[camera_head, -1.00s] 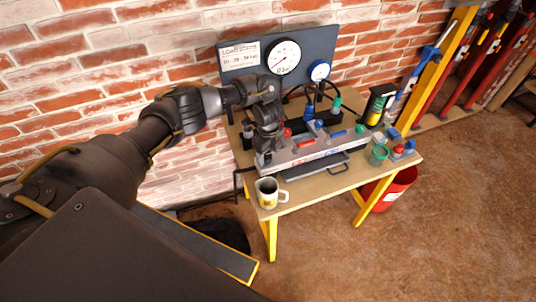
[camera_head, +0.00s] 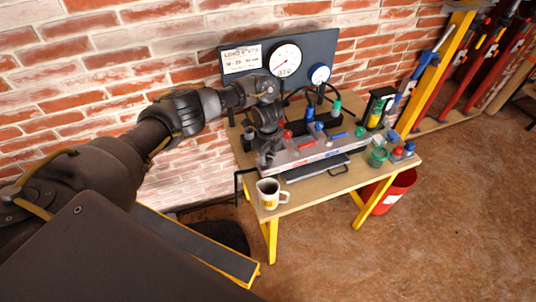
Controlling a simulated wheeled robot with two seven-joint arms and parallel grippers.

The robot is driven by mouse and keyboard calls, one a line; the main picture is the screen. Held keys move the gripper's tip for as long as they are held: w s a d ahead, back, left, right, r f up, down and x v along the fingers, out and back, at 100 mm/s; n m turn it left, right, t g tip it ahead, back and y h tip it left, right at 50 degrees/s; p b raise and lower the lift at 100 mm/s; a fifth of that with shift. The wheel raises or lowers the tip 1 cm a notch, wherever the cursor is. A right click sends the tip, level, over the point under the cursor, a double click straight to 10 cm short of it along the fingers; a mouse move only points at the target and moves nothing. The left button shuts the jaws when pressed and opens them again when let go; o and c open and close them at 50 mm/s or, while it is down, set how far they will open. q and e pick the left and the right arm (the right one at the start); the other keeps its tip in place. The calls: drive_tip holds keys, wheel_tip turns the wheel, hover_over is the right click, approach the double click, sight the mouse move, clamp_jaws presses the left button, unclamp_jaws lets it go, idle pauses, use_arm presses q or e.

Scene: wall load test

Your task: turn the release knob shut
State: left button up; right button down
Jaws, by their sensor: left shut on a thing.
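A grey hand-pump block (camera_head: 312,152) with red and blue fittings lies along the wooden bench (camera_head: 300,194). My left gripper (camera_head: 267,160) reaches down to the block's left end. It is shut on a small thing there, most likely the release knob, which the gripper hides. I cannot make out the knob's turn position. A round white dial gauge (camera_head: 285,58) is on the dark panel behind the bench. My right gripper is not in view.
A white and yellow mug (camera_head: 270,194) stands at the bench's front left corner, close to my left gripper. A green cup (camera_head: 378,156) and small red and blue parts are at the right. A red bucket (camera_head: 394,190) stands on the floor below.

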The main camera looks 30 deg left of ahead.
use_arm(q)
drive_tip(key=shift+a+f+m+b, duration=0.15)
drive_tip(key=shift+a+m+b, duration=0.2)
drive_tip(key=shift+m, duration=1.15)
drive_tip(key=m+b, duration=0.1)
drive_tip(key=m, duration=0.2)
drive_tip(key=shift+a+m+b, duration=0.1)
drive_tip(key=shift+m+b, duration=0.2)
drive_tip(key=shift+b, duration=0.1)
drive_tip(key=m+b, duration=0.1)
drive_tip(key=m, duration=0.1)
drive_tip(key=shift+m, duration=0.4)
drive_tip(key=m+b, duration=0.2)
drive_tip(key=m, duration=0.3)
drive_tip(key=shift+w+f, duration=0.1)
drive_tip(key=shift+f, duration=0.05)
drive_tip(key=shift+m+b, duration=0.85)
drive_tip(key=shift+m, duration=0.75)
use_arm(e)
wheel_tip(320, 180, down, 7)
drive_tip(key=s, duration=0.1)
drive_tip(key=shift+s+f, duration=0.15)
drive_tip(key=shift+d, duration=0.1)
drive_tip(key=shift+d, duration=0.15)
